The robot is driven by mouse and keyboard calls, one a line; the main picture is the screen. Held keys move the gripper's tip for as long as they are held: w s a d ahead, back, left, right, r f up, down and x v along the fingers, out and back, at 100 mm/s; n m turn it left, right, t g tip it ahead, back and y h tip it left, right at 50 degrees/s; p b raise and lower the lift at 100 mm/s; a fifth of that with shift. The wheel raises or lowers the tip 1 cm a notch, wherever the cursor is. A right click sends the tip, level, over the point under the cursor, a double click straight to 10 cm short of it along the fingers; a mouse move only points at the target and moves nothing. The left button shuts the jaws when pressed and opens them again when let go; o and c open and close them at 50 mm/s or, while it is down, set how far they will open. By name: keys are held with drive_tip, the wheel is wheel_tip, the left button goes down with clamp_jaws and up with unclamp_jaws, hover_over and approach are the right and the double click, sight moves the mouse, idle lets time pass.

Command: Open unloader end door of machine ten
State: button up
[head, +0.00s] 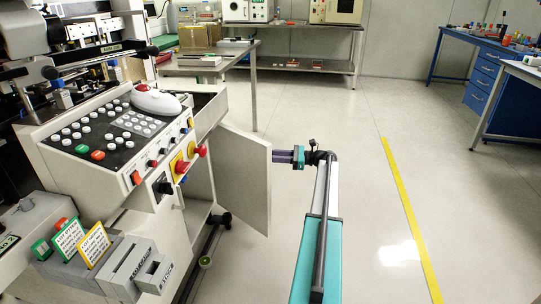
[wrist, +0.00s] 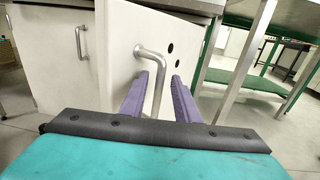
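A white cabinet door (head: 243,180) stands partly open at the right end of the machine with the control panel (head: 115,135). The same door panel (wrist: 125,30) fills the middle of the wrist view, with a bent metal bar handle (wrist: 159,75) and several dark round holes. My gripper (head: 283,156) is at the door's outer side. The machine's number is not clearly readable.
Another white panel with a handle (wrist: 81,42) is at the left in the wrist view. A metal table (head: 215,66) stands behind the door, and a blue bench (head: 490,85) at the right. The floor right of my arm is open, with a yellow line (head: 408,210).

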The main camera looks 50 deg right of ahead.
drive_tip(key=b+v, duration=0.4)
drive_tip(key=v, duration=0.8)
drive_tip(key=shift+s+d+b, duration=0.2)
drive_tip(key=shift+s+b, duration=0.1)
drive_tip(key=shift+s, duration=0.05)
drive_tip(key=shift+s+d, duration=0.1)
drive_tip(key=shift+s, duration=0.05)
idle(0.4)
